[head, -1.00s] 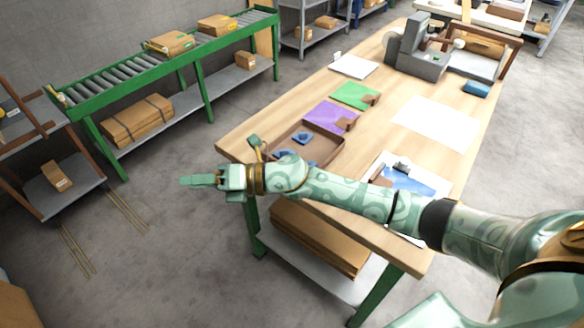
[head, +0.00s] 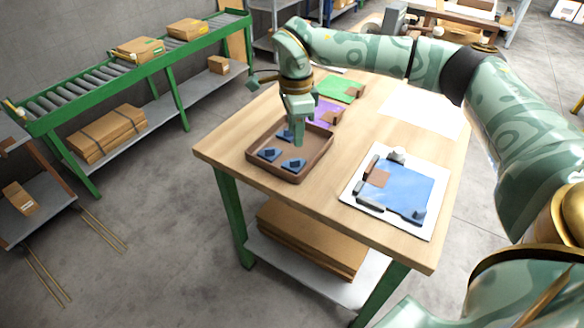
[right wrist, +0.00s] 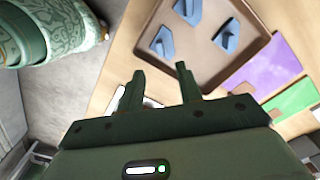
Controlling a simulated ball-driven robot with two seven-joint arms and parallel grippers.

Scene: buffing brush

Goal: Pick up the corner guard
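Three blue corner guards lie in a brown tray (head: 318,165) on the near left of the wooden table: a left one (head: 269,154), a front one (head: 293,164) and a back one (head: 285,135). In the right wrist view they also show inside the tray (right wrist: 208,82), at the upper left (right wrist: 187,10), lower left (right wrist: 163,42) and right (right wrist: 228,37). My right gripper (head: 298,142) points down over the tray, partly covering its back. Its two fingers (right wrist: 160,78) are apart, with nothing between them. My left gripper is out of view.
A white board with a blue sheet (head: 405,190) and dark edge pieces lies right of the tray. Purple (head: 325,112) and green (head: 340,88) sheets lie behind the tray. A white sheet (head: 420,108) lies farther back. Bare wood separates tray and board.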

